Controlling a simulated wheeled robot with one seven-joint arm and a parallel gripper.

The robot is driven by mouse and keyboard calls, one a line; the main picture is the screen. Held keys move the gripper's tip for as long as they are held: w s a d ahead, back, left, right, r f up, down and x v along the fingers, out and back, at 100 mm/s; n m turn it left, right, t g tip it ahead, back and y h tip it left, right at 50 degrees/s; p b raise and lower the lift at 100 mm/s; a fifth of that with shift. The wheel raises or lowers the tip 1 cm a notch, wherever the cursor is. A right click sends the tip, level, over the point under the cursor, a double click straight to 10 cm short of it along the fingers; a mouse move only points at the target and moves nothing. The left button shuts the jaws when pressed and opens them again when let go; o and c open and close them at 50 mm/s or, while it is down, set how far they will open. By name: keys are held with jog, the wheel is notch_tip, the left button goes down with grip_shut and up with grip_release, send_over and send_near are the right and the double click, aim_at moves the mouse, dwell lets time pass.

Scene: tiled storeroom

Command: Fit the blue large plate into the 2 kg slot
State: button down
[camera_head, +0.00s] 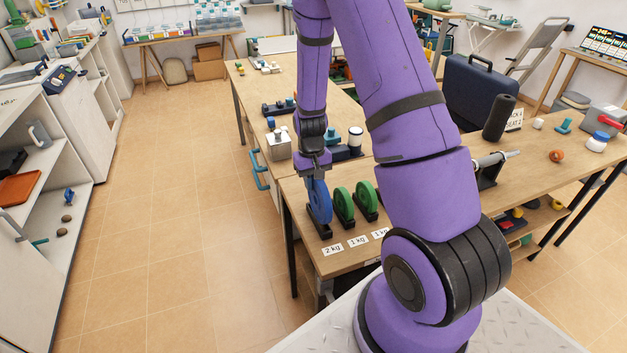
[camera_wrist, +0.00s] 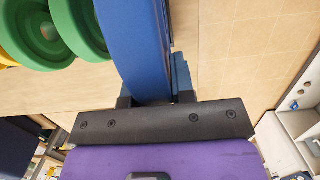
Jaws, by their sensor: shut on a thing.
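The blue large plate (camera_head: 320,203) stands upright at the left end of the row, above the label "2 kg" (camera_head: 333,249). It also shows in the wrist view (camera_wrist: 135,45). My gripper (camera_head: 318,179) points down and is shut on its upper rim. In the wrist view the fingers (camera_wrist: 150,100) are on either side of the rim. The black 2 kg slot (camera_head: 325,231) is directly under the plate. The lower rim appears at or in the slot; I cannot tell whether it touches the bottom.
Two green plates (camera_head: 344,203) (camera_head: 366,196) stand in slots close to the right, by "1 kg" labels. A yellow disc (camera_wrist: 6,55) shows beyond them in the wrist view. A metal box (camera_head: 278,145) stands behind. The floor left of the bench is clear.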

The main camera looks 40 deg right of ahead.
jog(key=shift+f, duration=1.3)
dwell(0.4)
jog(key=c, duration=0.9)
grip_release()
jog(key=r, duration=0.3)
jog(key=w+r, duration=0.1)
jog(key=r, duration=0.6)
jog(key=shift+w+d+r, duration=0.15)
jog(key=shift+d+r, duration=0.05)
jog(key=shift+r, duration=0.15)
jog(key=shift+r, duration=0.1)
jog(key=s+a+r+n+t, duration=0.1)
jog(key=s+a+r+t, duration=0.15)
jog(key=s+r, duration=0.45)
jog(key=s+a+r+t, duration=0.15)
jog(key=a+r, duration=0.25)
jog(key=r, duration=0.6)
jog(key=s+a+r+n+t, duration=0.1)
jog(key=s+a+r, duration=0.35)
jog(key=r, duration=0.45)
jog(key=shift+n+t, duration=0.6)
jog(key=shift+t, duration=0.3)
jog(key=s+r, duration=0.1)
jog(key=s, duration=0.2)
jog(key=s+a+r, duration=0.1)
jog(key=s, duration=0.3)
jog(key=s+r, duration=0.2)
jog(key=s, duration=0.2)
jog(key=shift+a+r, duration=0.1)
jog(key=shift+a, duration=0.1)
